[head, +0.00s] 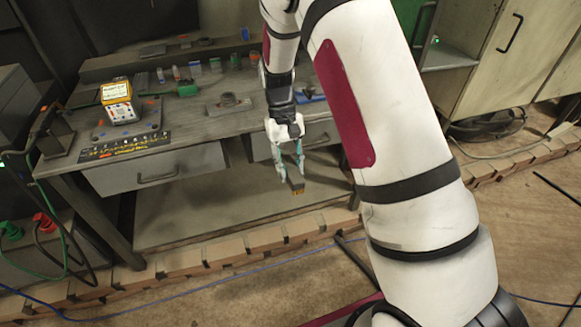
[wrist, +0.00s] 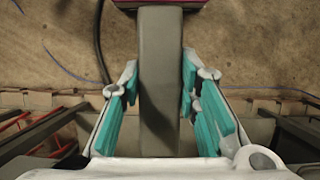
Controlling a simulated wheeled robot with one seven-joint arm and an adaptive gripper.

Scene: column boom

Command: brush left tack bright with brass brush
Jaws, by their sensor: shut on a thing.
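My gripper (head: 291,166) hangs in front of the workbench's front edge, pointing down. It is shut on the brass brush (head: 296,186), a dark grey block with a brass-coloured lower end. In the wrist view the brush's long grey body (wrist: 160,75) lies between the teal finger pads. Its bristles do not show clearly there. I cannot make out the left tack in either view.
The workbench (head: 185,128) carries a yellow-and-white box (head: 119,101) on a dark board at left, and small coloured items along the back. Bricks (head: 205,258) line the floor along the bench. A blue cable (head: 185,287) crosses the floor. Cabinets (head: 510,50) stand at right.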

